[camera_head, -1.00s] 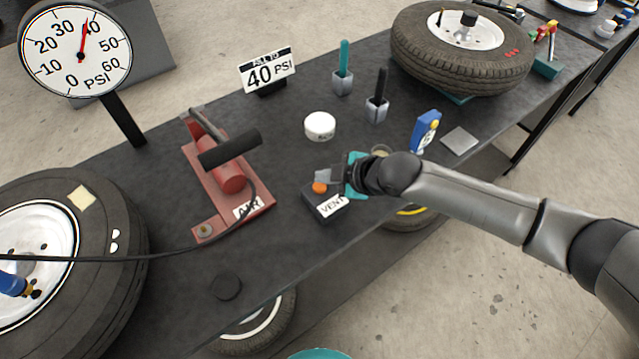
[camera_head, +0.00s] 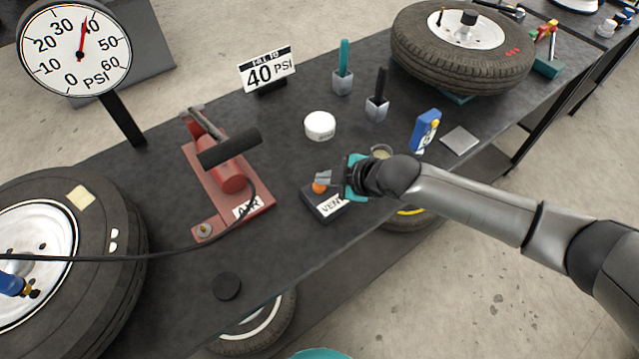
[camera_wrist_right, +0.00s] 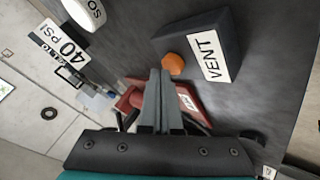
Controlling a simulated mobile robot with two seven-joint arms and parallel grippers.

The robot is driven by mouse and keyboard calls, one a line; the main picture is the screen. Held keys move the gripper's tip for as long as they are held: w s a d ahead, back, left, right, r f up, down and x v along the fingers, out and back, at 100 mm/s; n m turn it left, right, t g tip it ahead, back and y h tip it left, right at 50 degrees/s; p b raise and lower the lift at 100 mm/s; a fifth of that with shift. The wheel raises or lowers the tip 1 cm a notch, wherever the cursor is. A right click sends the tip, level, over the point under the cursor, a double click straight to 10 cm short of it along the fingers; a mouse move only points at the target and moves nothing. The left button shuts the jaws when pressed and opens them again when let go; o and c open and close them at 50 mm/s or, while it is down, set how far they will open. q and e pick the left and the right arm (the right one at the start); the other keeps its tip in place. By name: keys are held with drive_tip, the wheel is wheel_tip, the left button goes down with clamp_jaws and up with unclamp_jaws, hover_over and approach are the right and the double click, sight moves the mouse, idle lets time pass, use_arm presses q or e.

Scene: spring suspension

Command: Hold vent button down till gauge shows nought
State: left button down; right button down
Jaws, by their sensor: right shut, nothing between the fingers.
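The vent box (camera_head: 327,208) is a dark block with a white VENT label and an orange button (camera_head: 319,187) on top. It sits near the front edge of the bench. My right gripper (camera_head: 322,177) is shut and empty, its fingertips right by the button. In the right wrist view the shut fingertips (camera_wrist_right: 160,74) are beside the orange button (camera_wrist_right: 173,64); I cannot tell whether they touch it. The round white gauge (camera_head: 75,50) at upper left has its red needle near 40 PSI. My left gripper is not in view.
A red AIR foot pump (camera_head: 228,178) stands left of the vent box, its hose running to the wheel (camera_head: 110,225) at lower left. A white tub (camera_head: 320,125), a 40 PSI sign (camera_head: 267,72) and a tyre (camera_head: 465,60) are farther back. Bare bench lies around the box.

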sight(325, 188)
drive_tip(key=shift+f+b, duration=0.35)
drive_tip(key=shift+f, duration=0.25)
idle(2.1)
drive_tip(key=shift+r+p, duration=1.05)
wheel_tip(325, 188, up, 5)
drive_tip(key=p, duration=0.5)
idle(0.3)
